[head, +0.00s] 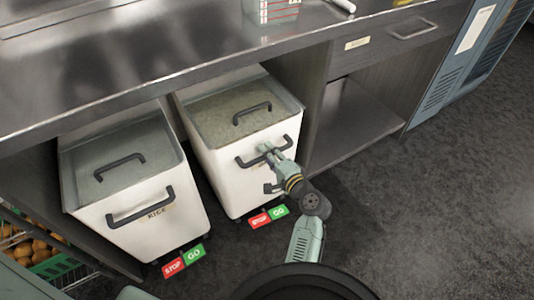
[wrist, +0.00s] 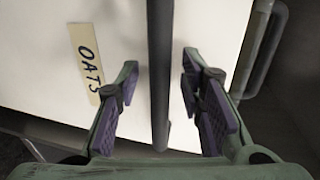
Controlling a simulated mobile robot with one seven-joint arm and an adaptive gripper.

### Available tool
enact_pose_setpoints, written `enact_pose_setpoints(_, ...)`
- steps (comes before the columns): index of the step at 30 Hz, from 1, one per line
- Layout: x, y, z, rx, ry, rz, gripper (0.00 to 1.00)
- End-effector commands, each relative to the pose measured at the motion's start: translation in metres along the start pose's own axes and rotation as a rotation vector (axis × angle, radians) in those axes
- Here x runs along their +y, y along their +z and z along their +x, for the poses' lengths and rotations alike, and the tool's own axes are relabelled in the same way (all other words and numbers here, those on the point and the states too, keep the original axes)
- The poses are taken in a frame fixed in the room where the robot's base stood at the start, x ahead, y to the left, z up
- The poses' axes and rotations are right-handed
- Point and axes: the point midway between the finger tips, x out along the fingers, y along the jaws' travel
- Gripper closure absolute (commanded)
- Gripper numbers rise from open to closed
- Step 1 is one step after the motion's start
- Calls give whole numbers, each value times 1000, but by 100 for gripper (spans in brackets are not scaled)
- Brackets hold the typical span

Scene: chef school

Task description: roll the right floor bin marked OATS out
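The right floor bin (head: 225,178) is white, with a clear lid (head: 245,112) and a dark front handle (head: 285,146). It stands under the steel counter, its front facing the open floor. In the wrist view the label OATS (wrist: 88,65) shows on its white front. My gripper (head: 268,151) is at the front handle. In the wrist view my gripper (wrist: 162,92) is open, with the dark handle bar (wrist: 160,60) between its fingers and a gap on each side. A red STOP pedal (head: 260,220) and a green GO pedal (head: 279,211) sit at the bin's foot.
The left bin, marked RICE (head: 145,232), stands close beside, with its own STOP (head: 173,267) and GO (head: 194,254) pedals. A cabinet with an open shelf (head: 345,125) is to the right. The dark floor (head: 430,210) in front and right is clear.

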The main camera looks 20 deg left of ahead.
Motion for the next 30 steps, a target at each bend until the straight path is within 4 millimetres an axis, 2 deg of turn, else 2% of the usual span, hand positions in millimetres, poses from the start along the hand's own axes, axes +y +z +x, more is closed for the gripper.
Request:
enact_pose_setpoints(2,0,0,0,0,0,0,65)
enact_pose_setpoints(18,0,0,0,0,0,0,100)
enact_pose_setpoints(30,0,0,0,0,0,0,100)
